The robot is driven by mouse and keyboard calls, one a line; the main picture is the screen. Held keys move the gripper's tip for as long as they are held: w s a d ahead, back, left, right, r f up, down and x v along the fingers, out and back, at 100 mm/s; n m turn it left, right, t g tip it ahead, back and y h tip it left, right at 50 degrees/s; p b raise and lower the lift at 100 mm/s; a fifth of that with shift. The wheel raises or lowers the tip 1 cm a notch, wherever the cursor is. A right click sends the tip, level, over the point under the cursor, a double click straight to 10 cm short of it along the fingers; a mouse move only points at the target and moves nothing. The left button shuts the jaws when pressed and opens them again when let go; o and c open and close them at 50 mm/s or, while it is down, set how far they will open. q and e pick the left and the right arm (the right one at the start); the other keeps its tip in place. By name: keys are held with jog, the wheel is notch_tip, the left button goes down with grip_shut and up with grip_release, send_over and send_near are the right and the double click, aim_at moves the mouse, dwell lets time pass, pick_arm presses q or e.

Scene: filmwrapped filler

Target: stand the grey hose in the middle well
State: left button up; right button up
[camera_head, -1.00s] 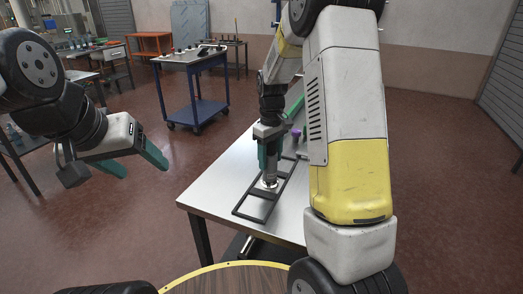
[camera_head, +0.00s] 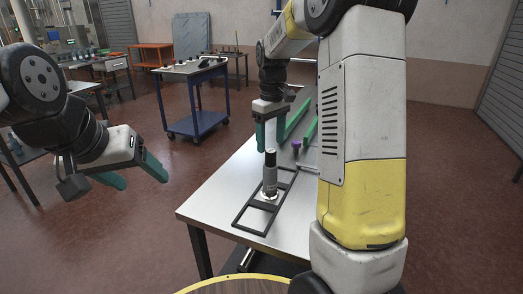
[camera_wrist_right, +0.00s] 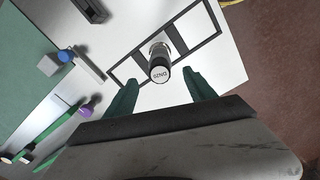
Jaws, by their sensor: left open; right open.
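The grey hose (camera_head: 270,178) is a short grey cylinder with a black upper part. It stands upright in the middle well of a black three-well frame (camera_head: 240,218) on the table. In the right wrist view the hose (camera_wrist_right: 160,68) shows its round pale end marked DN20, with the frame (camera_wrist_right: 212,12) around its foot. My right gripper (camera_head: 268,143) is open just above the hose, its fingers apart from it; its fingertips show on either side in the wrist view (camera_wrist_right: 162,83). My left gripper (camera_head: 143,178) is open and empty, left of the table.
The pale table (camera_head: 215,195) is clear left of the frame. A purple-topped piece (camera_head: 296,147) and green rails (camera_head: 310,132) lie behind it. The wrist view also shows a blue-capped piece (camera_wrist_right: 65,55). A blue cart (camera_head: 195,122) stands further back.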

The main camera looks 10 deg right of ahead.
jog(key=shift+s+r, duration=0.1)
jog(key=shift+r, duration=0.75)
jog(key=s+a+r+m+t+y, duration=0.1)
jog(key=s+r+m+t, duration=0.2)
jog(key=s, duration=0.9)
jog(key=s+a+r+m+t+y, duration=0.1)
jog(key=s+r+m+t, duration=0.1)
jog(key=s, duration=1)
jog(key=shift+r+m+t, duration=0.4)
jog(key=shift+m+t, duration=0.1)
jog(key=shift+t, duration=0.1)
jog(key=shift+a, duration=0.1)
